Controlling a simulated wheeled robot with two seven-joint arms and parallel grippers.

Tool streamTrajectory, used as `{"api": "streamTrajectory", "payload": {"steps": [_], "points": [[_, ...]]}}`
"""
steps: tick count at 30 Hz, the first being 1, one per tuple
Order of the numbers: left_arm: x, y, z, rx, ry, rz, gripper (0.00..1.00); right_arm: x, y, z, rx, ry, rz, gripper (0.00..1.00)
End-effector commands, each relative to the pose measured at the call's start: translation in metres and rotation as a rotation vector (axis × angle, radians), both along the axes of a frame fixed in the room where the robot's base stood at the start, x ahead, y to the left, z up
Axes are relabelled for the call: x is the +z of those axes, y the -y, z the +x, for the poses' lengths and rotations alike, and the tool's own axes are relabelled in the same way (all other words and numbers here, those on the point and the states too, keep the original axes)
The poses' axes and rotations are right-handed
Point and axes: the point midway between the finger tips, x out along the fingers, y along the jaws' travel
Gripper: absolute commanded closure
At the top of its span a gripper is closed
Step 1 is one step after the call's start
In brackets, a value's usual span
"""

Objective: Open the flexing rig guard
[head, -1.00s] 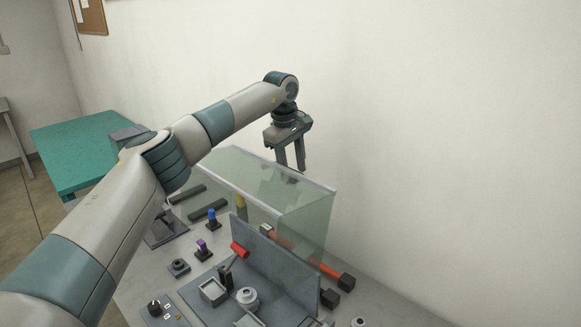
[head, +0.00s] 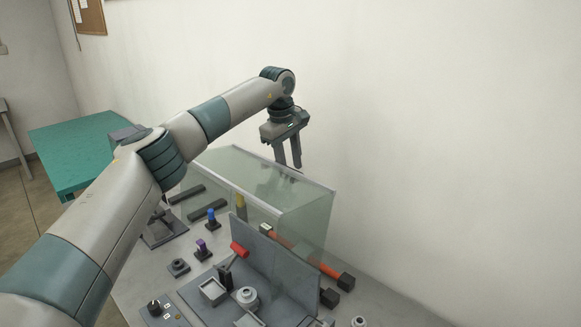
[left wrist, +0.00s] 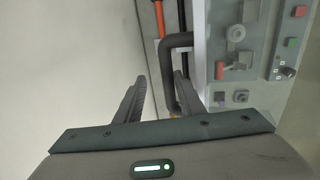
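The flexing rig guard (head: 305,222) is a clear, greenish box-shaped cover on the bench. It looks lowered over the rear of the rig. My left gripper (head: 288,164) hangs fingers-down over the guard's far side, near the wall. In the left wrist view my left gripper (left wrist: 158,92) has its fingers apart, with nothing held between them. A dark bent bar (left wrist: 169,70), which looks like a handle, lies close to the right finger and is partly hidden by it. I cannot tell whether they touch. My right gripper is not in view.
A grey upright plate (head: 275,262) and a red-ended lever (head: 239,250) stand before the guard. A red rod with a black end (head: 346,281) lies at right. Blue-topped (head: 211,213) and purple-topped (head: 201,245) posts stand at left. The white wall is close behind.

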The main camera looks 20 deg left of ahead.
Motion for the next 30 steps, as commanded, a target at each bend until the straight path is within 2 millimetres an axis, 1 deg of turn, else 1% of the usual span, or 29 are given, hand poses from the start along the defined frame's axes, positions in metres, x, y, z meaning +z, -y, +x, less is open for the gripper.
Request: {"api": "streamTrajectory", "payload": {"steps": [1,5,8,15,21,25,30], "points": [[0.007,0.000,0.001,0.000,0.008,-0.002,0.67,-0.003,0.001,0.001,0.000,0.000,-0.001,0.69],[0.022,-0.001,-0.002,-0.001,0.010,-0.003,0.67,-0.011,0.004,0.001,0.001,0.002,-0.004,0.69],[0.039,-0.002,-0.005,-0.001,0.011,-0.003,0.67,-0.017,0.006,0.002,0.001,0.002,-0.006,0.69],[0.086,-0.006,-0.015,0.000,0.008,-0.003,0.67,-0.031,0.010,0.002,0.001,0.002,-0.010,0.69],[0.125,-0.009,-0.022,0.001,0.007,-0.002,0.67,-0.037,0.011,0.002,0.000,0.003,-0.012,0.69],[0.145,-0.010,-0.026,-0.001,0.005,-0.002,0.67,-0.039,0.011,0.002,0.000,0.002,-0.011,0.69],[0.160,-0.012,-0.029,0.000,0.004,-0.002,0.67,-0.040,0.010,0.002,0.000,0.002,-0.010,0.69]]}}
